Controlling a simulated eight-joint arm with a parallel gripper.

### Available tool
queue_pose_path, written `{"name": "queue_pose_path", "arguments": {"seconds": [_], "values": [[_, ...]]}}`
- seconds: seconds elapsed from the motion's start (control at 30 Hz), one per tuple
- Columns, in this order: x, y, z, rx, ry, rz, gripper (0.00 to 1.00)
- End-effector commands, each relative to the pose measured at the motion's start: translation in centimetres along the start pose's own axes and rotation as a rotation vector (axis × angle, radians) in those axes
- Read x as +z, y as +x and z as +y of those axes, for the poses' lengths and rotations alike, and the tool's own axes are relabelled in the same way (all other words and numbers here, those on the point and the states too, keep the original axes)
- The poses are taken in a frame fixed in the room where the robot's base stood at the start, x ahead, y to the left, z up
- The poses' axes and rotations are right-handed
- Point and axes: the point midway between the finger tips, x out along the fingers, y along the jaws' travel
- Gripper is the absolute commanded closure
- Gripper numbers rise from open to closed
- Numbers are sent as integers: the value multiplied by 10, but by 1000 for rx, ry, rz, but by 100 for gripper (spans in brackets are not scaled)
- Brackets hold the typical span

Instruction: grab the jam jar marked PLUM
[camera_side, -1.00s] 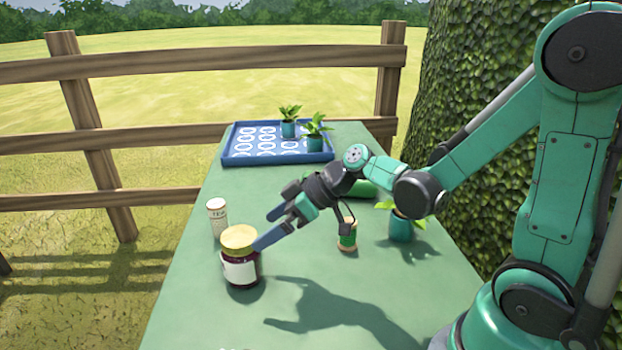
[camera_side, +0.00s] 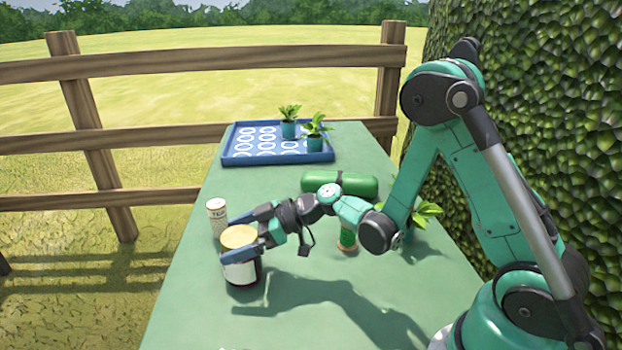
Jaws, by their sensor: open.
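The jam jar (camera_side: 242,272) stands upright on the green table at the left, with a gold lid (camera_side: 238,238), dark contents and a pale label. No writing on the label can be read. My gripper (camera_side: 243,237) is open at the jar, with one finger on the far side of the lid and the other on the near side. The near finger covers part of the jar just below the lid. I cannot tell whether either finger touches it.
A white labelled tin (camera_side: 217,215) stands close behind the jar. A green spool (camera_side: 348,238), a green cylinder (camera_side: 340,183) and a potted plant (camera_side: 425,212) are to the right. A blue tray (camera_side: 228,158) with two potted plants is at the back. The front table is clear.

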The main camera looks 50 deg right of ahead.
Motion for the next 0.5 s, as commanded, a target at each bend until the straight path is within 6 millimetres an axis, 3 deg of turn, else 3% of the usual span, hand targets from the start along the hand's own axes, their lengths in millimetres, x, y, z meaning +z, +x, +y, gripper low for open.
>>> {"name": "queue_pose_path", "arguments": {"seconds": [0.13,0.4,0.5], "values": [[0,0,0,0,0,0,0],[0,0,0,0,0,0,77],[0,0,0,0,0,-1,100]]}}
